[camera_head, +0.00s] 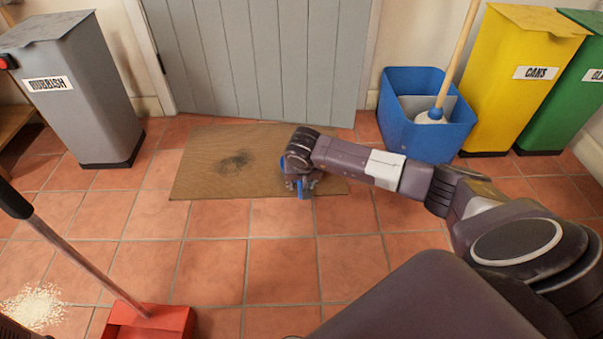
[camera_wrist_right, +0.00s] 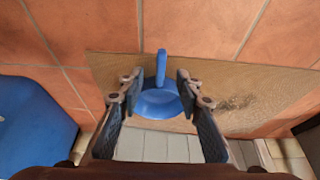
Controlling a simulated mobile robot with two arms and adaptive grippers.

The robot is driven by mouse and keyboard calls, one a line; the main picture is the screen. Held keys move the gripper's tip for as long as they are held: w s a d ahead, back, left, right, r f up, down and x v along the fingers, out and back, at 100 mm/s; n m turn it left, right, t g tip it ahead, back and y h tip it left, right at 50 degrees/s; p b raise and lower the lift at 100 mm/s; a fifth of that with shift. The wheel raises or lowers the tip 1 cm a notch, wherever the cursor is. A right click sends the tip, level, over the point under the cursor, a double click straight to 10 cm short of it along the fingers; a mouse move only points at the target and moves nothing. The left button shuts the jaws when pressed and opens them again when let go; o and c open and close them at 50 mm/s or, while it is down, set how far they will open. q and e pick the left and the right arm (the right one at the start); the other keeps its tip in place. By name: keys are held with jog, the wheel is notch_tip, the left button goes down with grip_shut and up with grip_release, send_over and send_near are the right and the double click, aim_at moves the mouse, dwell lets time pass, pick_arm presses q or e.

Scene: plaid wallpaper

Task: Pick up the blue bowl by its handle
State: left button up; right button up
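The blue bowl (camera_wrist_right: 158,104) lies below my right wrist, over the brown mat, with its short straight handle (camera_wrist_right: 161,66) pointing up in the right wrist view. My right gripper (camera_wrist_right: 156,80) is open, with one finger on each side of the bowl and handle; a gap shows beside the handle. In the head view, my right gripper (camera_head: 301,187) points down at the mat's right part. The bowl is mostly hidden there, with only bits of blue (camera_head: 306,188) showing around the fingers. My left gripper is not clearly in view.
The mat (camera_head: 205,185) lies before a grey door (camera_head: 260,60). A blue bucket (camera_head: 445,140) with a mop stands right of it, beside yellow (camera_head: 500,90) and green bins. A grey bin (camera_head: 90,110) stands left. A red dustpan (camera_head: 150,322) and spilled grains (camera_head: 32,306) are at lower left.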

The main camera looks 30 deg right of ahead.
jog(key=b+x, duration=0.5)
jog(key=shift+a+f, duration=0.1)
jog(key=shift+f, duration=0.2)
jog(key=shift+w+f+b, duration=0.3)
jog(key=shift+f+b, duration=0.1)
jog(key=shift+f, duration=0.05)
jog(key=shift+c, duration=0.6)
grip_shut()
